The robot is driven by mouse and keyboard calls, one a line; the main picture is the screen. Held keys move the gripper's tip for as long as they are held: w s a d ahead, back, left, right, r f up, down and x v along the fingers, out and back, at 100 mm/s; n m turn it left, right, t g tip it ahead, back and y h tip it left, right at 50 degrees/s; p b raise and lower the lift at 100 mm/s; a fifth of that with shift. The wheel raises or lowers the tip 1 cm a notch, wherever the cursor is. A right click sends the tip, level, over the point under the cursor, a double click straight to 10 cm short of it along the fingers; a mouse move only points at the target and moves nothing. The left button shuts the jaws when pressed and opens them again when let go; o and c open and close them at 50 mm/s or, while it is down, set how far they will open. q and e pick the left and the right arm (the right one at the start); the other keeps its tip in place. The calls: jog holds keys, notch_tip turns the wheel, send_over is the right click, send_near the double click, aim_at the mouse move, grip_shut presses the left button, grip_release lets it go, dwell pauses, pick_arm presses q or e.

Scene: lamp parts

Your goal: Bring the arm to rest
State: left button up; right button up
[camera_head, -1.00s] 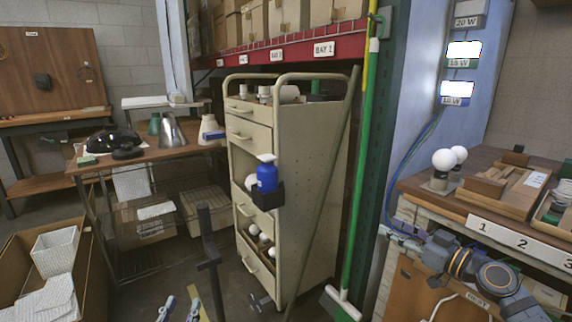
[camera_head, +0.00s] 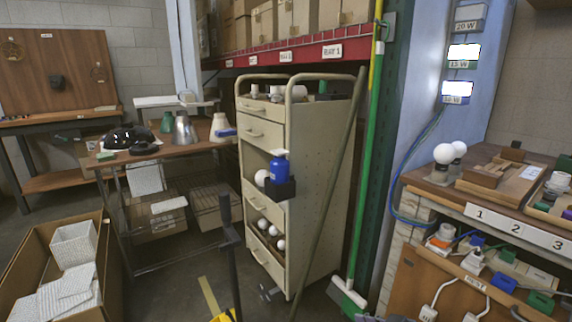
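Neither of my grippers shows in the head view now. Only a small dark sliver at the bottom edge, right of centre, may be part of my arm; I cannot tell. Two white bulbs (camera_head: 450,153) stand at the left end of the wooden bench (camera_head: 420,181) on the right. Below it, a wooden test board (camera_head: 407,281) carries several sockets, plugs and cables. Metal and pale lamp shades (camera_head: 184,129) stand on the left table.
A green broom (camera_head: 369,165) and a pole lean between cart and bench. An open cardboard box (camera_head: 32,262) with white packing stands at the lower left. A dark upright post (camera_head: 229,245) rises before the cart. Wooden trays (camera_head: 503,181) occupy the bench. Some floor is clear around the cart.

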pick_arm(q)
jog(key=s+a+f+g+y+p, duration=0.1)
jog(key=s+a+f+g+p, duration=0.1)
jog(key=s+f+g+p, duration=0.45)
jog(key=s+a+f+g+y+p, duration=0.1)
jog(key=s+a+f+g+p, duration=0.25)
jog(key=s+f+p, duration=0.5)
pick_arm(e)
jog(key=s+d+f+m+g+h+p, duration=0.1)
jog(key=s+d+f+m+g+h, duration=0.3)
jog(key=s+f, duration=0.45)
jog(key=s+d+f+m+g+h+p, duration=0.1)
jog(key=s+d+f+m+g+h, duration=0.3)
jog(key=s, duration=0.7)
pick_arm(q)
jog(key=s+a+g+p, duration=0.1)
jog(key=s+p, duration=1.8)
jog(key=p, duration=0.1)
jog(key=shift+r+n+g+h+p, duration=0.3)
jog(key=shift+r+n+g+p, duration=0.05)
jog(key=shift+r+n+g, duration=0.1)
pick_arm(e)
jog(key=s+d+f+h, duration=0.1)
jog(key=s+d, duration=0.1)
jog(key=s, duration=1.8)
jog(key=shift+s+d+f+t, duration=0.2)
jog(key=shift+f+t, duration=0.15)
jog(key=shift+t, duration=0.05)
